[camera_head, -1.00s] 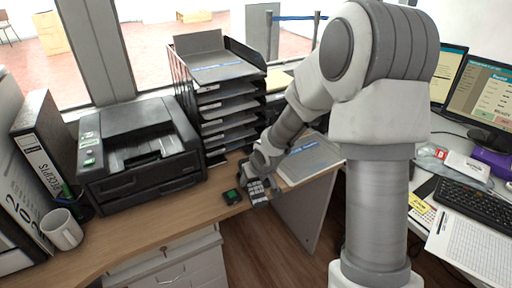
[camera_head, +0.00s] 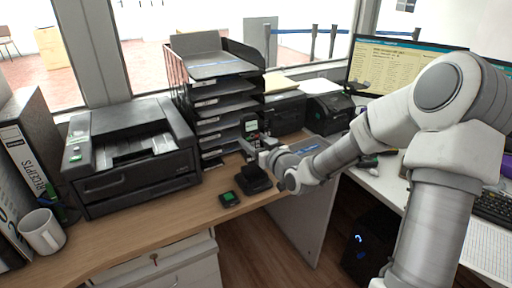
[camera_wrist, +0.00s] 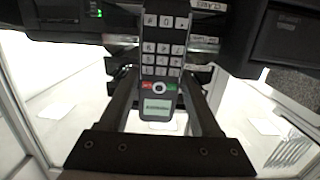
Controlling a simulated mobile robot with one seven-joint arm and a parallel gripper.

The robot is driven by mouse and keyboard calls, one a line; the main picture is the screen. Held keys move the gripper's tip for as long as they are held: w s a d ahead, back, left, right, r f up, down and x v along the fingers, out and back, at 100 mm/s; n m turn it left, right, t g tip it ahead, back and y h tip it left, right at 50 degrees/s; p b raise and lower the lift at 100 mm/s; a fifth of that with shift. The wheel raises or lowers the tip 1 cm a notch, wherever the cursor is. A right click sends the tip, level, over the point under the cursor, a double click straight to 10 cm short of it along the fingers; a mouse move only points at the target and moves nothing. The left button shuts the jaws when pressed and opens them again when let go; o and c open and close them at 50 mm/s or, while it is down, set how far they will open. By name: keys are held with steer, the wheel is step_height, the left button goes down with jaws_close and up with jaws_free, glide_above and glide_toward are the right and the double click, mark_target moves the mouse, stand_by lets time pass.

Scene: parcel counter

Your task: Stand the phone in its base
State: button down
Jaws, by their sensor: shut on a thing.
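The phone (camera_head: 250,125) is a dark handset with a lit pale screen and a keypad. My gripper (camera_head: 254,144) is shut on it and holds it about upright, screen end up, above the desk. In the wrist view the phone (camera_wrist: 163,62) sits between both fingers, with the screen (camera_wrist: 157,107) nearest my palm and the keypad beyond. The black base (camera_head: 255,180) stands on the wooden desk just below the gripper. The phone's lower end is hidden by the gripper in the head view, and I see no contact with the base.
A tall letter-tray stack (camera_head: 212,105) stands behind. A printer (camera_head: 130,150) is left and a black machine (camera_head: 327,113) is right.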

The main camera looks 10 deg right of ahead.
steer(key=shift+d+r+t, duration=0.3)
steer(key=shift+r+t, duration=0.05)
steer(key=shift+t, duration=0.05)
steer(key=shift+f+b, duration=1.35)
steer(key=shift+f, duration=0.4)
steer(key=shift+f+t+b, duration=0.2)
steer(key=shift+t+b, duration=0.2)
steer(key=shift+b, duration=0.8)
steer(key=shift+s, duration=0.25)
steer(key=shift+f, duration=0.15)
steer(key=shift+f+b, duration=0.8)
steer(key=shift+b, duration=0.15)
steer(key=shift+f+b, duration=0.2)
steer(key=shift+b, duration=0.15)
steer(key=shift+f+b, duration=0.35)
steer(key=shift+f, duration=0.05)
